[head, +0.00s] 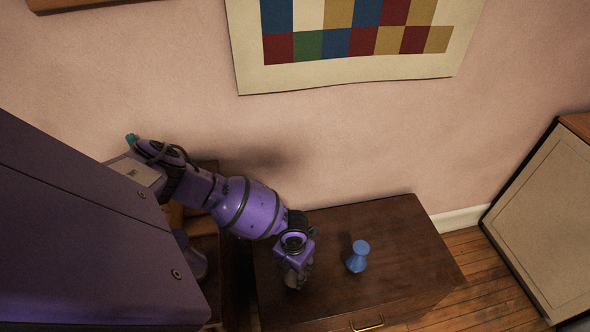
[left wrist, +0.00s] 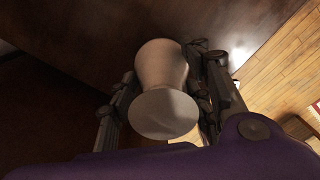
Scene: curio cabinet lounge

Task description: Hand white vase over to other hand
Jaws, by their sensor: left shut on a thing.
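The white vase (left wrist: 161,68) sits between the two dark fingers of my left gripper (left wrist: 165,92) in the left wrist view, with its pale, flat round end (left wrist: 163,114) towards the camera. The left gripper is shut on it. In the head view my left gripper (head: 296,274) hangs over the left part of the dark wooden cabinet top (head: 400,225). The vase is hard to make out there, mostly hidden by the gripper. My right gripper is in neither view.
A blue vase (head: 358,257) stands on the cabinet top, to the right of my left gripper. The cabinet top right of it is clear. A framed panel (head: 550,215) stands at the far right on the wooden floor (head: 482,268). A checkered picture (head: 350,40) hangs on the wall.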

